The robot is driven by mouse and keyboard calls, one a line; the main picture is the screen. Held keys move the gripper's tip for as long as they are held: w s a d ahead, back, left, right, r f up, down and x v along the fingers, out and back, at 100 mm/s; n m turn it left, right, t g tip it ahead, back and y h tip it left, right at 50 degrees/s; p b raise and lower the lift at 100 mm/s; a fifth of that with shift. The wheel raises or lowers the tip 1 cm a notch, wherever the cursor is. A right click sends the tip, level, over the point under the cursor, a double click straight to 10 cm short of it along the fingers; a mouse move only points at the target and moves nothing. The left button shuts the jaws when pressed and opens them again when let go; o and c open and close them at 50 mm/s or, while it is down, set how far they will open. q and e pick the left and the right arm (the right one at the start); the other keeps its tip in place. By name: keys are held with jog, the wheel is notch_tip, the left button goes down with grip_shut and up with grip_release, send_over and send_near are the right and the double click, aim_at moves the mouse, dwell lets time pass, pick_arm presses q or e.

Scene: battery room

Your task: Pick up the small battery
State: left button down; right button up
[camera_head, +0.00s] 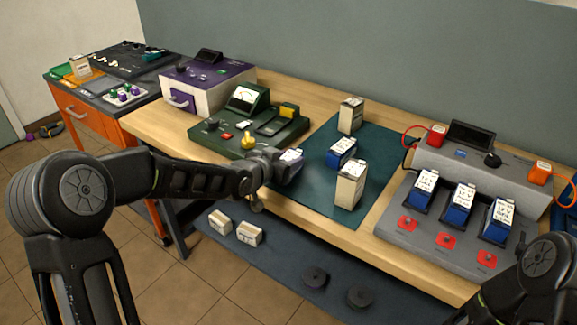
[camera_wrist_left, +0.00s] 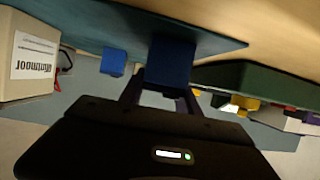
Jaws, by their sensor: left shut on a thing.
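My left gripper (camera_head: 288,163) is at the left edge of the dark green mat (camera_head: 318,178), at the front of the workbench. It is shut on a small blue battery with a white top (camera_head: 292,155), mostly hidden by the gripper in the head view. In the left wrist view the blue battery (camera_wrist_left: 171,62) sits between the two fingers. I cannot tell whether it touches the mat. Another blue battery with a white label (camera_head: 342,152) stands on the mat to the right, apart from the gripper. My right gripper is out of view; only part of that arm shows.
Two cream boxes (camera_head: 350,187) (camera_head: 350,115) stand on the mat. A green tester (camera_head: 248,125) is left of the gripper. A grey charger (camera_head: 405,217) holding three blue batteries is at right. Cream boxes (camera_head: 250,234) and black discs (camera_head: 315,276) lie on the lower shelf.

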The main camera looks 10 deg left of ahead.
aim_at(288, 158)
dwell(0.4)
pick_arm(q)
jog(key=shift+r, duration=5.15)
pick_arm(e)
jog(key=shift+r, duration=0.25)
